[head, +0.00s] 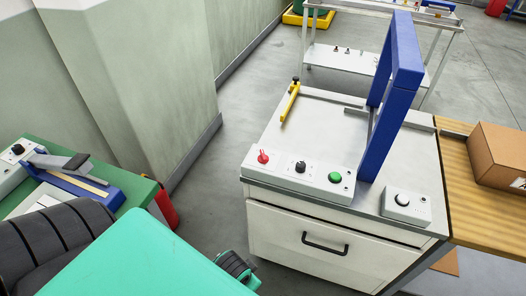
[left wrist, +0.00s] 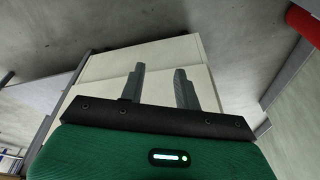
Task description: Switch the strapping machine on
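The strapping machine (head: 310,125) is a white cabinet with a pale top and a tall blue arch (head: 390,95). Its front panel carries a red rotary switch (head: 263,157) at left, a black knob (head: 300,167) in the middle and a green button (head: 335,177) at right. The red switch's exact setting is too small to read. In the left wrist view, my left gripper (left wrist: 159,70) has its two dark fingers apart with nothing between them. It faces the pale cabinet front (left wrist: 155,62), clear of the panel controls. My right gripper is out of view.
A grey control box (head: 406,207) with a dark button sits at the cabinet's front right corner. A wooden table (head: 488,207) with a cardboard box (head: 500,155) adjoins on the right. A green bench (head: 137,190) with a blue tool stands at left. A pale wall is behind it.

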